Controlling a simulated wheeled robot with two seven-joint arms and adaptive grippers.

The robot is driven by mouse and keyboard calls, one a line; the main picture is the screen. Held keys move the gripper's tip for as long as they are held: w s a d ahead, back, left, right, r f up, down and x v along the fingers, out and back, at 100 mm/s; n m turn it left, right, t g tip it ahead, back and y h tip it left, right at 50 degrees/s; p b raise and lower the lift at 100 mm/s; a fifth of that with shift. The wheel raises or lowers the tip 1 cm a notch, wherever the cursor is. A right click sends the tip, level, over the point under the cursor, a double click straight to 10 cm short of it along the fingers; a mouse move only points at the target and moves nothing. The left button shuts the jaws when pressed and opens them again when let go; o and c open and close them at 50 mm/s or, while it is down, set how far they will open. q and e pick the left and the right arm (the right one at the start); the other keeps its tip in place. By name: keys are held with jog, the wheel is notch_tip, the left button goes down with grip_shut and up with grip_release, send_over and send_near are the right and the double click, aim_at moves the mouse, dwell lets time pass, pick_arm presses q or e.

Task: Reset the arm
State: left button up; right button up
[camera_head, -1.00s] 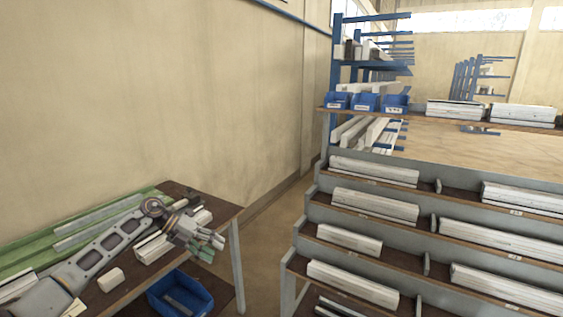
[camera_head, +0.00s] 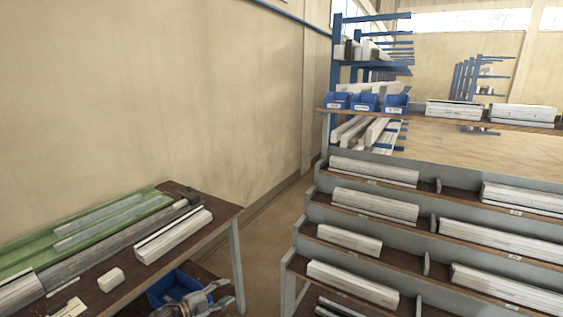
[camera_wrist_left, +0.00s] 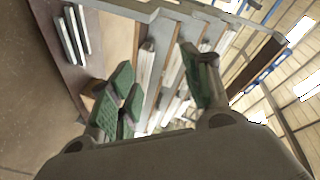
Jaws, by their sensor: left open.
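My left gripper (camera_head: 212,297) shows at the bottom edge of the head view, low in front of the workbench and overlapping the blue bin (camera_head: 172,285) beneath it. Most of my left arm is out of the picture. In the left wrist view the gripper (camera_wrist_left: 160,88) has its green-padded fingers spread apart, with nothing between them. My right gripper is in neither view.
The workbench (camera_head: 222,212) at left carries a green fixture (camera_head: 80,232), grey profiles, white profiles (camera_head: 174,236) and a small white block (camera_head: 110,279). A stepped rack (camera_head: 400,237) with white profiles stands at right. A floor gap lies between bench and rack.

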pick_arm(q)
jog(key=s+a+f+n+g+y, duration=0.1)
jog(key=s+a+f+n+y, duration=0.25)
jog(key=s+f, duration=0.55)
jog(key=s+a+f+n+y, duration=0.25)
jog(key=s+f+n, duration=0.35)
jog(key=f, duration=0.6)
jog(key=s+a+f+n+g+y, duration=0.1)
jog(key=s+a+f+n+y, duration=0.25)
jog(key=s+f, duration=0.6)
jog(key=s+f+n+g, duration=0.1)
jog(key=s+f, duration=0.4)
jog(key=s, duration=0.7)
jog(key=s+f+n+g+y, duration=0.1)
jog(key=s+f+g, duration=0.3)
jog(key=s, duration=0.8)
jog(key=s+f+n+g+y, duration=0.1)
jog(key=s+f, duration=0.4)
jog(key=s, duration=0.7)
jog(key=shift+s+d+f+n+g, duration=0.4)
jog(key=shift+d+n+g, duration=0.05)
jog(key=shift+n+g, duration=0.5)
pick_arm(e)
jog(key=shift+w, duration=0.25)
pick_arm(q)
jog(key=shift+y, duration=0.25)
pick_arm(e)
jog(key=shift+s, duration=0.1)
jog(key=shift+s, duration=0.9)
